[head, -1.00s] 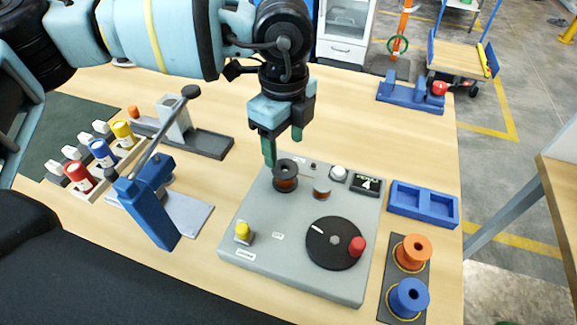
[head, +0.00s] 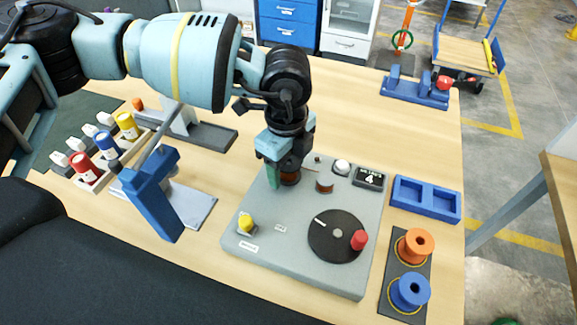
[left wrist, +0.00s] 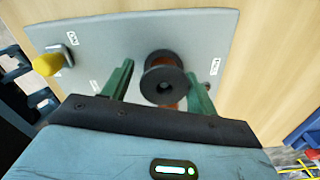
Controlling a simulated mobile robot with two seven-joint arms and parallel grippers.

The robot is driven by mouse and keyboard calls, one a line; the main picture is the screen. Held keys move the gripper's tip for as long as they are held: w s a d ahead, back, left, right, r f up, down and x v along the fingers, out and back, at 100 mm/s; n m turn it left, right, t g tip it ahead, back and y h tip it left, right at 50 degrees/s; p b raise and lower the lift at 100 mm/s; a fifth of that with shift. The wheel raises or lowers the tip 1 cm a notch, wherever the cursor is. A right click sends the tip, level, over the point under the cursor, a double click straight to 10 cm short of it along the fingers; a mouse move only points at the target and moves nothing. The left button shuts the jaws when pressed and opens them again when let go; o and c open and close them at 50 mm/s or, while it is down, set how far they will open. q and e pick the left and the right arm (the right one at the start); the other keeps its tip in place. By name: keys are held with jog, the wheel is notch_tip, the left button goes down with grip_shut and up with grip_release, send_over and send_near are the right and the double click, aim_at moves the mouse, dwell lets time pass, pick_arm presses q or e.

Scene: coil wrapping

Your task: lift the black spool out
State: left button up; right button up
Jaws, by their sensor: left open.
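The black spool (left wrist: 164,80), wound with copper-brown wire, stands on the grey winding machine (head: 270,230). In the head view the spool (head: 290,179) shows only in part below my left gripper (head: 284,174). In the left wrist view my left gripper (left wrist: 158,88) is open, with one green finger on each side of the spool. The right finger is close to the spool and a wider gap shows at the left finger; I cannot tell whether either touches. My right gripper is not in view.
A blue two-pocket tray (head: 426,199), an orange spool (head: 416,245) and a blue spool (head: 410,291) stand to the right. A blue lever press (head: 155,195) stands left.

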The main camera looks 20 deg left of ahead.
aim_at(287, 165)
pick_arm(q)
jog(key=shift+c, duration=0.2)
jog(key=c, duration=0.9)
jog(key=shift+o, duration=0.2)
notch_tip(287, 165, up, 10)
jog(key=shift+r, duration=0.1)
